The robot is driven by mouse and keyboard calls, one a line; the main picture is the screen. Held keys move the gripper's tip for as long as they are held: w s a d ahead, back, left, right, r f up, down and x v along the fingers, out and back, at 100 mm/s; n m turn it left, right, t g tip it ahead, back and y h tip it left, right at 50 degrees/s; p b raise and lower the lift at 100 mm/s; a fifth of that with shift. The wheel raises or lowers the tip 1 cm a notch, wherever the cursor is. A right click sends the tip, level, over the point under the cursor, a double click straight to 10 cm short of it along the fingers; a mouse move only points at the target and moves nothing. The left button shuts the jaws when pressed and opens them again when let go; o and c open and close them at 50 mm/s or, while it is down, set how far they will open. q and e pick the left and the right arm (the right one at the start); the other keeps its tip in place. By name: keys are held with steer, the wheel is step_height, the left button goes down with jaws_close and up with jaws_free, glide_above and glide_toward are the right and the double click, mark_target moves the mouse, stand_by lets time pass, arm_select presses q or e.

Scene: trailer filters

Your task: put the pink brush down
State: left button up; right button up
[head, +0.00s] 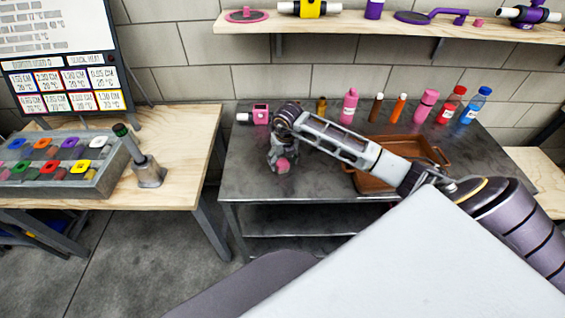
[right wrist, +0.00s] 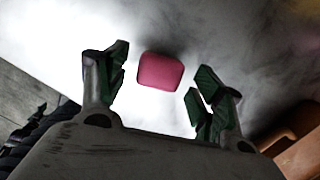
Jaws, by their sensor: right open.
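The pink brush (head: 283,165) is on the dark metal table (head: 240,180), near its front left part. In the right wrist view it shows as a pink rounded block (right wrist: 160,71) between and just beyond the fingertips. My right gripper (head: 279,157) points down over it, and the arm reaches in from the right. In the right wrist view the two green-padded fingers (right wrist: 163,66) are apart, with visible gaps on both sides of the pink block. Much of the brush is hidden by the gripper in the head view. My left gripper is not in view.
A brown tray (head: 437,155) lies under my right forearm. Several bottles, including a pink one (head: 349,106) and a blue one (head: 474,105), line the table's back. A pink-and-white object (head: 260,114) stands back left. The front left tabletop is mostly clear.

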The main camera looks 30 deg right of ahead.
mark_target(284, 165)
step_height(284, 165, up, 10)
steer(key=s, duration=0.1)
steer(key=shift+s+a, duration=0.15)
steer(key=shift+s, duration=0.15)
stand_by(0.7)
